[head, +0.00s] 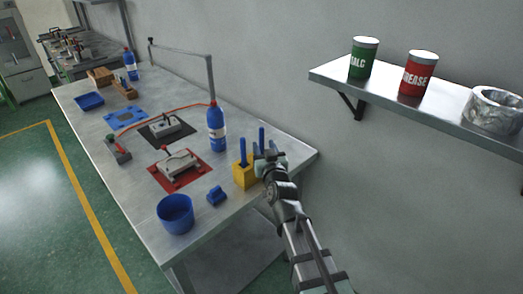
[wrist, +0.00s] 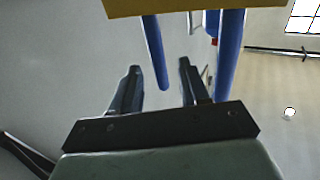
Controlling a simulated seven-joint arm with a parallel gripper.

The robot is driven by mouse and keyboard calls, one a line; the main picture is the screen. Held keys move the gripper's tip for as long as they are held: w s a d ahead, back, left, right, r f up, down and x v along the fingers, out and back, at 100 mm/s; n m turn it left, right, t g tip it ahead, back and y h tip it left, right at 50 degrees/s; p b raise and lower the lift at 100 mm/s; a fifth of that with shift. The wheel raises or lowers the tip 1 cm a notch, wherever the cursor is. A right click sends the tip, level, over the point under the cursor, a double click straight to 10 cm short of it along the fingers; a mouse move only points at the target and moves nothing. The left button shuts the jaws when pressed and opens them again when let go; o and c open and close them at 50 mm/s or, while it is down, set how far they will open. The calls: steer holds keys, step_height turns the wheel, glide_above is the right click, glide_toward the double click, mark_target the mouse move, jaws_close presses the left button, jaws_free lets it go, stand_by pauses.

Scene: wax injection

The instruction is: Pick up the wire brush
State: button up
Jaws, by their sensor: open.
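A yellow holder (head: 244,177) stands near the right end of the metal table, with blue handles standing up from it. One blue handle (head: 243,152) shows to the left of my gripper (head: 269,156); another (head: 261,139) rises just behind it. In the wrist view the yellow holder (wrist: 190,8) is at the top edge. One blue handle (wrist: 155,52) lies in line with the gap between the fingers of my gripper (wrist: 160,66), and a thicker one (wrist: 229,55) is to the right. My gripper is open. No bristles show, so I cannot tell which handle is the wire brush.
A blue cup (head: 175,214) and a small blue object (head: 217,196) are in front of the holder. A blue bottle (head: 216,128) stands behind it. A red mat (head: 165,182) with a metal mold (head: 178,162) lies left. The wall is close behind; a shelf (head: 455,117) hangs right.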

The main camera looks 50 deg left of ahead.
mark_target(262, 144)
steer(key=shift+a, duration=0.1)
steer(key=shift+w+a+f, duration=0.25)
steer(key=shift+w+a, duration=0.15)
steer(key=shift+a, duration=0.05)
steer(key=shift+w+a+f, duration=0.2)
steer(key=shift+w+a, duration=0.15)
steer(key=shift+a, duration=0.1)
steer(key=shift+x, duration=1.2)
steer(key=shift+c, duration=0.3)
jaws_close()
